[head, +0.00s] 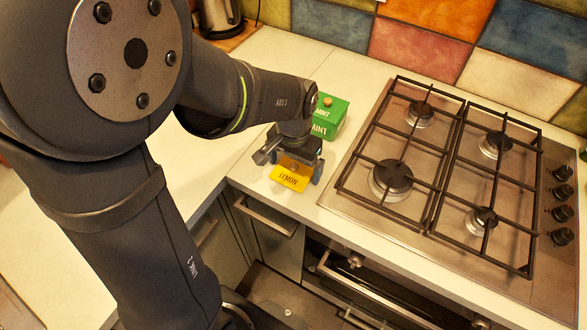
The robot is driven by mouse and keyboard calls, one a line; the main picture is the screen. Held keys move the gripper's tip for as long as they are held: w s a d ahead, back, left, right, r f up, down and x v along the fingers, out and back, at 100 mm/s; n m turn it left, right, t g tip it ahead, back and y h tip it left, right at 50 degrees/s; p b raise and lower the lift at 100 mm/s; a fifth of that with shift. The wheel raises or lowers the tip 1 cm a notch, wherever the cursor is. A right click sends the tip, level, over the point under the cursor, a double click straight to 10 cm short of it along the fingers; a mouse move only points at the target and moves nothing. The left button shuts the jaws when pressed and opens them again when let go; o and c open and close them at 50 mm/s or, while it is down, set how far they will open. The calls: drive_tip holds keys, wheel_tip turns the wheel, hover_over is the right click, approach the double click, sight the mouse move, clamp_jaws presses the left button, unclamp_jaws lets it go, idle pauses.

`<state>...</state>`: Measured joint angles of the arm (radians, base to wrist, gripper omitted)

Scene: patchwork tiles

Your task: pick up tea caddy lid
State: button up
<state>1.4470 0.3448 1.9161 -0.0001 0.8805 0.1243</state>
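A yellow tea caddy (290,179) marked LEMON stands on the pale worktop, left of the hob. My gripper (295,166) is over it, pointing down, with its fingers wide apart on either side of the caddy's top. The gripper hides most of that top, so I cannot see its lid clearly or tell whether the fingers touch it. A green tea caddy (324,126) marked MINT stands just behind. Its green lid (337,106) is on it and carries a small wooden knob (327,101).
A gas hob (440,170) with black grates lies close to the right. A kettle (219,17) stands at the back left. The worktop's front edge is just in front of the yellow caddy, above a drawer handle (266,217). Patchwork tiles line the back wall.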

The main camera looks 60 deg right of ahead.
drive_tip(key=c, duration=0.7)
drive_tip(key=shift+r, duration=0.1)
